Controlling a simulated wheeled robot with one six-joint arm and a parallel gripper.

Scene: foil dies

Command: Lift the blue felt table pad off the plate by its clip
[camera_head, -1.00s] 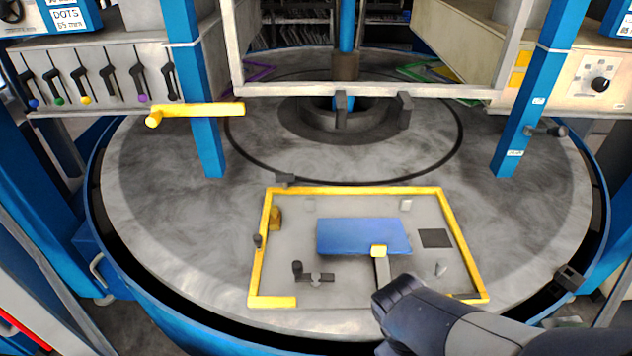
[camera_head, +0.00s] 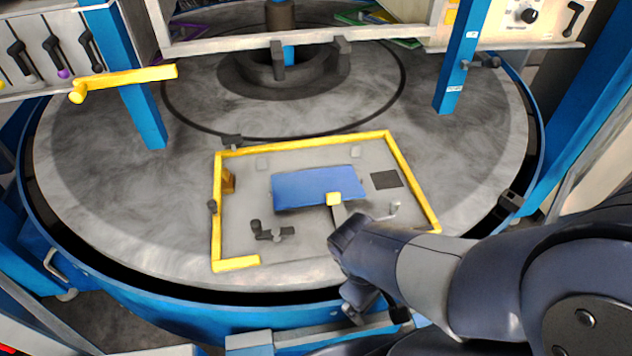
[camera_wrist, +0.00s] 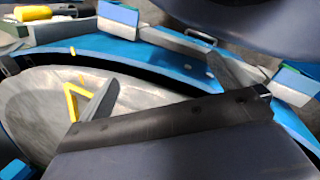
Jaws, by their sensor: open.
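The blue felt pad (camera_head: 305,186) lies on the grey plate (camera_head: 240,215), which has a yellow border along much of its edge. A small yellow block, which looks like the clip (camera_head: 333,198), sits at the pad's near edge, with a grey strip running from it towards me. My arm reaches in from the right, and its wrist is just in front of the plate, near that strip. In the wrist view my gripper (camera_wrist: 165,75) has its two grey fingers wide apart with nothing between them. The pad and clip do not show clearly in the wrist view.
The plate lies on a round grey table (camera_head: 110,190) with a blue rim. A black lever (camera_head: 270,232), a dark square (camera_head: 385,180) and an ochre block (camera_head: 228,181) are on the plate. A yellow handle (camera_head: 125,82) juts out at left.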

